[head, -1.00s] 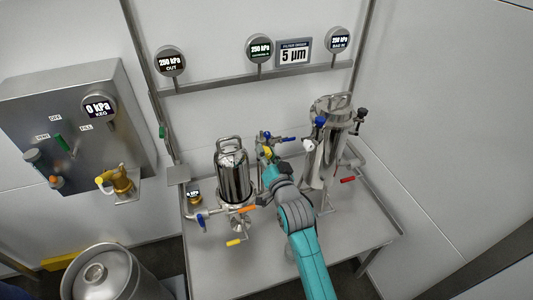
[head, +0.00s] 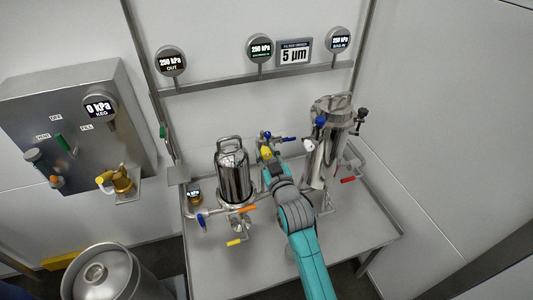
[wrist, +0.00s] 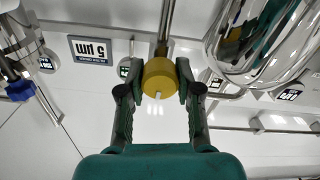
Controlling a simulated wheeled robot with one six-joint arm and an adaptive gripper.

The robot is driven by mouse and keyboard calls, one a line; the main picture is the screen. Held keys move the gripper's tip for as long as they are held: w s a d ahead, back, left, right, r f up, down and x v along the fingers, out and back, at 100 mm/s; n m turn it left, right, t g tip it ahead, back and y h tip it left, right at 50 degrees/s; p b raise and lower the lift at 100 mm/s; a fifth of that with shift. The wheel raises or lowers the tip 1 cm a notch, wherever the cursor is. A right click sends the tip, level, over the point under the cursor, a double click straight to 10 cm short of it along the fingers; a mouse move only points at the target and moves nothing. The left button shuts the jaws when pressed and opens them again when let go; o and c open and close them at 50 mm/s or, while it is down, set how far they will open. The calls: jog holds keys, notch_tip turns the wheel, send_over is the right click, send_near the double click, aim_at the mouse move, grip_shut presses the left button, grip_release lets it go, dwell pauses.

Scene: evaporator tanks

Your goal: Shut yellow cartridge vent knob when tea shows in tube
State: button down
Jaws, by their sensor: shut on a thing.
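The yellow knob (wrist: 158,76) sits at the end of a narrow upright metal stem in the wrist view. It has a small white mark on its face. My gripper (wrist: 158,82) has one finger on each side of it and is shut on it. In the head view the yellow knob (head: 267,154) shows between the two steel housings, with my gripper (head: 268,160) reaching it from the front. The polished cartridge housing (head: 233,170) stands left of my arm. I cannot make out a sight tube or any tea in it.
A second steel housing (head: 325,145) with a blue knob stands close on the right of my arm. Orange and yellow handled valves sit below the left housing. The table front (head: 265,260) is clear.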

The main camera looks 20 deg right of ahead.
jog(key=shift+n, duration=0.3)
jog(key=c, duration=0.8)
grip_release()
jog(key=shift+o, duration=0.2)
jog(key=s, duration=1.2)
